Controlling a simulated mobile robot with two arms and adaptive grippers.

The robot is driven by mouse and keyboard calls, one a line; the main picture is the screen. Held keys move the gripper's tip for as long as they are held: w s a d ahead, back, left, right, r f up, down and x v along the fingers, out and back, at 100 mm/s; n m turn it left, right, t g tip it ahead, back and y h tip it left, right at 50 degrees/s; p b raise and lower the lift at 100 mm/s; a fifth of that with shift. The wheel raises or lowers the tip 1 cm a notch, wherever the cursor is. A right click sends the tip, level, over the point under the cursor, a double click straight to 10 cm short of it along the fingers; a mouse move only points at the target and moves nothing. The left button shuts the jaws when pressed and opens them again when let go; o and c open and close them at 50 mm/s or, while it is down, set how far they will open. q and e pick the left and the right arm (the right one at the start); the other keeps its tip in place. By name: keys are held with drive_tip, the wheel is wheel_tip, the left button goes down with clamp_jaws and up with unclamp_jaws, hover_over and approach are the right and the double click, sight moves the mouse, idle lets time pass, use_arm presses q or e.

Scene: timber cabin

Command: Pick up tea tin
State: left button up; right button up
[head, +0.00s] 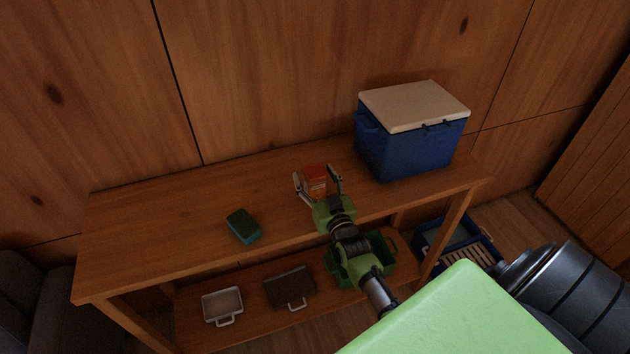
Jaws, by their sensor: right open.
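The tea tin, a small orange-red box with a pale label (314,179), stands upright on the wooden table (170,219) in the head view. My right gripper (316,178) is open, with one finger to the left of the tin and the other to its right. The palm is on the near side of the tin and hides its lower front. I cannot tell whether the fingers touch it. My left gripper is not in view.
A blue cooler with a pale lid (410,145) stands right of the tin. A green sponge-like block (243,225) lies to the left. A blue crate (456,240) is at right.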

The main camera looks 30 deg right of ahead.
sight(315, 171)
drive_tip(key=c, duration=1.4)
drive_tip(key=shift+r, duration=0.1)
drive_tip(key=shift+r, duration=0.55)
wheel_tip(315, 171, up, 2)
drive_tip(key=shift+r, duration=0.1)
drive_tip(key=s+a+r, duration=0.1)
drive_tip(key=s+r, duration=0.2)
drive_tip(key=s, duration=0.1)
drive_tip(key=s+a+r+b, duration=0.1)
drive_tip(key=s+a+r, duration=0.1)
drive_tip(key=s+r, duration=0.1)
drive_tip(key=s+a+r+b, duration=0.1)
drive_tip(key=s+a+r, duration=0.1)
drive_tip(key=s, duration=0.4)
drive_tip(key=shift+a+r, duration=0.2)
drive_tip(key=shift+r, duration=0.6)
